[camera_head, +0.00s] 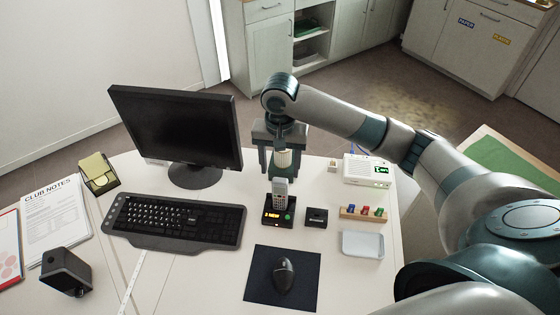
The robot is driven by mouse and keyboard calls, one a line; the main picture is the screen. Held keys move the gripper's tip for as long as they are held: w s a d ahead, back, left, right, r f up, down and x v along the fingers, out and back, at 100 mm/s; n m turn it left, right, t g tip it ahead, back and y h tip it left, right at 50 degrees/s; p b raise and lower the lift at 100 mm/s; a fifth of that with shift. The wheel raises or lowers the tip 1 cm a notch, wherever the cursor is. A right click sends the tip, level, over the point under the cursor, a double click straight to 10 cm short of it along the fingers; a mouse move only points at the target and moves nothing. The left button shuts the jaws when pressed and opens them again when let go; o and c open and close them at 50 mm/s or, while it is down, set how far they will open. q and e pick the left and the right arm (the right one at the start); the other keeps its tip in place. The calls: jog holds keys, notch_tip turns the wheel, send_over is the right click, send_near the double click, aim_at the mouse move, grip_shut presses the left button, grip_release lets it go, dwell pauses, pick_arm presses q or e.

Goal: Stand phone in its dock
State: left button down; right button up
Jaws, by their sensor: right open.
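The phone (279,187), a light grey handset with a keypad, stands upright in the black dock (279,213), which has a lit orange display and a green light. My right gripper (281,172) hangs pointing down just above and behind the phone, its fingers apart. A cream cylindrical thing (284,158) shows between the fingers; I cannot tell whether it touches them. The phone's lower end is hidden in the dock. My left gripper is not in view.
A monitor (178,128) and keyboard (178,221) stand left of the dock. A mouse (284,275) lies on a dark mat (257,286) in front. A small black box (316,217), peg rack (364,213), white tray (362,246) and white router (367,171) are to the right.

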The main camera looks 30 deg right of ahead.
jog(key=shift+r, duration=1.3)
